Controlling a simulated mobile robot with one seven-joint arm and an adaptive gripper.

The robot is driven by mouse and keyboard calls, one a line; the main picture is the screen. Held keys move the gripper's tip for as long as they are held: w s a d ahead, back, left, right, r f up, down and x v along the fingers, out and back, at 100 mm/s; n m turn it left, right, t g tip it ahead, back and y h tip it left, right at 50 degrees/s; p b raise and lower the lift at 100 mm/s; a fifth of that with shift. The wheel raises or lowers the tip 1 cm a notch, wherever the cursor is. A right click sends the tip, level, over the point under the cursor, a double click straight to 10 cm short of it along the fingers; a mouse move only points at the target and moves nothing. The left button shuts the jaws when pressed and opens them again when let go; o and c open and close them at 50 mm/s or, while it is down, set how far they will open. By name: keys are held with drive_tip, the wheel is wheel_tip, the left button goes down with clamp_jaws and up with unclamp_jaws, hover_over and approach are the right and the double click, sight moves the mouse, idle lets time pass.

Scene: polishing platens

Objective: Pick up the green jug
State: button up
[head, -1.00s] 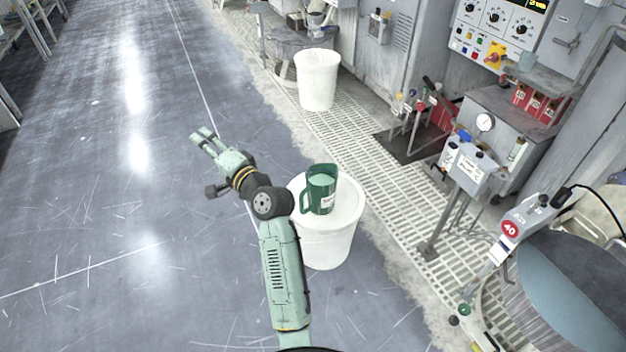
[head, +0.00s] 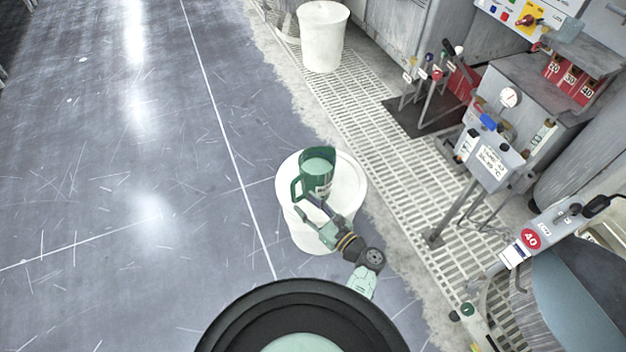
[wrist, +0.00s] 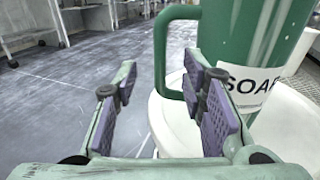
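The green jug (head: 317,172) stands upright on the white lid of a round bin, its handle towards the left. My gripper (head: 314,204) is at the near side of the jug, low by the handle. In the wrist view my gripper (wrist: 161,88) is open, its purple pads apart. The jug's handle (wrist: 160,55) shows in line with the gap between the fingers; I cannot tell whether it is between the pads or just beyond.
The white bin (head: 300,226) bears the jug. Another white bin (head: 322,40) stands farther back by the machines. A gauge stand (head: 490,160) and a platen machine (head: 575,290) are on the right. The grey floor (head: 120,200) on the left is clear.

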sight(295, 194)
drive_tip(key=b+x, duration=0.2)
drive_tip(key=x, duration=0.4)
drive_tip(key=shift+w+a+r, duration=0.1)
drive_tip(key=shift+w+a, duration=0.15)
drive_tip(key=shift+w, duration=0.1)
clamp_jaws()
idle(0.6)
drive_tip(key=shift+r, duration=0.15)
